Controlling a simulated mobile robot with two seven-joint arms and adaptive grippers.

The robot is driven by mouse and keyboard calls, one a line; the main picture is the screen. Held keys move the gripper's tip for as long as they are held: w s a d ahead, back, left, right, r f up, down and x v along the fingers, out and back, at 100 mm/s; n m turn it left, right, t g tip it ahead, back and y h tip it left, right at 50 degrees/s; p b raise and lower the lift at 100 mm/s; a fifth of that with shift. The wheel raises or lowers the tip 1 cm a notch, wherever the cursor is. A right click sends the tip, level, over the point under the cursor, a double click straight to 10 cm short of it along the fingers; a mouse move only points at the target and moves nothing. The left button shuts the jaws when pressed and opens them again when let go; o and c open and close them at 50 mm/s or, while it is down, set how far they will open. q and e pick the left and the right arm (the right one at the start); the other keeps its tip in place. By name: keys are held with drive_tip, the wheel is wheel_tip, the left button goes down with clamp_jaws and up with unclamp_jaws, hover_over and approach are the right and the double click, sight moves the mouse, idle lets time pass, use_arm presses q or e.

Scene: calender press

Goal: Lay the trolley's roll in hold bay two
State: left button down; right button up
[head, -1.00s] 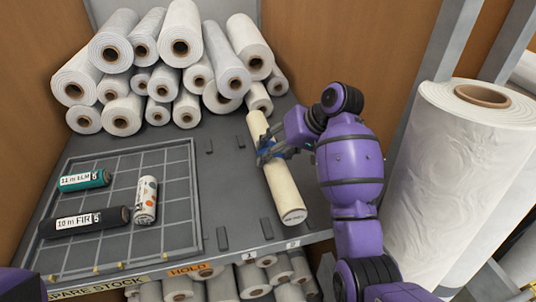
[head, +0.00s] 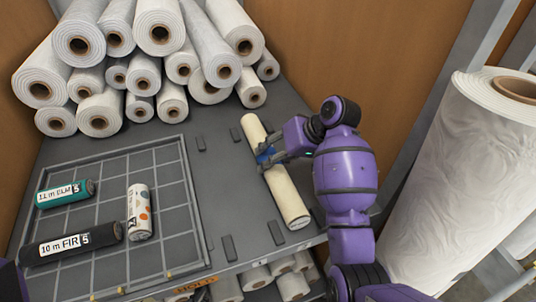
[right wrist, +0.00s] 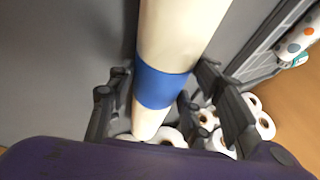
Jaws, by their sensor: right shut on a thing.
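The cream roll (head: 284,194) with a blue band lies lengthwise over the right part of the grey shelf (head: 232,195). Its near end is close to the front edge, between a dark block (head: 276,232) on its left and another (head: 318,217) on its right, behind the faint number tags. My right gripper (head: 265,158) is shut on the roll at its blue band (right wrist: 163,87), with fingers on both sides in the right wrist view. I cannot tell whether the roll touches the shelf. My left gripper is out of view.
A gridded tray (head: 190,205) at left holds a teal roll (head: 65,192), a black roll (head: 70,244) and a dotted white roll (head: 139,212). White rolls (head: 150,60) are piled at the back. A big upright roll (head: 450,180) stands at right.

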drive_tip(key=shift+s+d, duration=0.1)
drive_tip(key=shift+d, duration=0.15)
drive_tip(key=shift+f, duration=0.25)
drive_tip(key=o, duration=1.5)
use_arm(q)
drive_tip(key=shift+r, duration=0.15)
use_arm(e)
drive_tip(key=shift+s+d+r, duration=0.1)
drive_tip(key=shift+d+r, duration=0.1)
drive_tip(key=shift+r, duration=0.2)
drive_tip(key=v, duration=0.7)
